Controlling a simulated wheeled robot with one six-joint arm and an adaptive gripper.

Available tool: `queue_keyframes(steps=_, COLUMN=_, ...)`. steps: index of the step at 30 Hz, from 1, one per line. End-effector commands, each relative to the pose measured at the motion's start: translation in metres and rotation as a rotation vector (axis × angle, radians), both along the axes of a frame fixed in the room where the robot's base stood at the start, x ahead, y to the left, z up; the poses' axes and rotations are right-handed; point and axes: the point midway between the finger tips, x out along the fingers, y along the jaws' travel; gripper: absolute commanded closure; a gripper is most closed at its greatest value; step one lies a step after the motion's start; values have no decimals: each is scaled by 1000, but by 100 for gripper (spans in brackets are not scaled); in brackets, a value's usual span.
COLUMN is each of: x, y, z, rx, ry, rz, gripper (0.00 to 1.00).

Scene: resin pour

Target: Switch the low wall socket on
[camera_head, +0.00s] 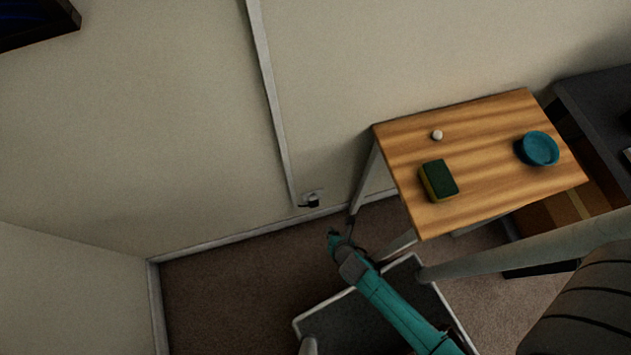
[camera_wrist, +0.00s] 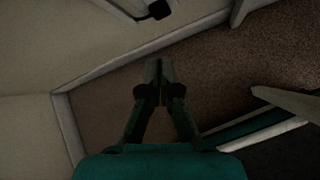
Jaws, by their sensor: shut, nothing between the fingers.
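The low wall socket (camera_head: 311,198) is a small pale plate at the foot of the wall, below a white vertical cable duct. A black plug (camera_head: 313,202) sits in front of it and hides part of it. The plug also shows at the top of the wrist view (camera_wrist: 159,9), with part of the pale socket (camera_wrist: 136,5) beside it. The switch and its position are too small to make out. My gripper (camera_head: 333,236) is low, near the wall, just right of and below the socket in the head view, apart from it. In the wrist view its fingers (camera_wrist: 158,66) are together and empty.
A wooden table (camera_head: 480,170) stands to the right, with a sponge (camera_head: 438,181), a blue bowl (camera_head: 541,149) and a small white ball (camera_head: 437,135) on it. Its near legs stand close to my gripper. Carpet (camera_head: 230,285) is free to the left, up to the skirting (camera_head: 235,238).

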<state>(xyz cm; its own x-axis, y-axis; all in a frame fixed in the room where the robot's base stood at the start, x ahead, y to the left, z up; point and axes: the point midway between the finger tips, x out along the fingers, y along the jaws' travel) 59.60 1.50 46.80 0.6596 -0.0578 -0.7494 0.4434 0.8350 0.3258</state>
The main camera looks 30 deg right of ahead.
Motion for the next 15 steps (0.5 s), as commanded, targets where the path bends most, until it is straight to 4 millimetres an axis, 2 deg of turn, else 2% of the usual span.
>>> queue_keyframes(steps=1, x=13, y=2, z=-8, rx=-65, ry=19, rz=57, gripper=100)
queue_keyframes(steps=6, x=36, y=3, z=-27, rx=-239, ry=77, rz=215, gripper=100)
queue_keyframes(steps=15, x=45, y=3, z=-34, rx=-320, ry=107, rz=291, gripper=100)
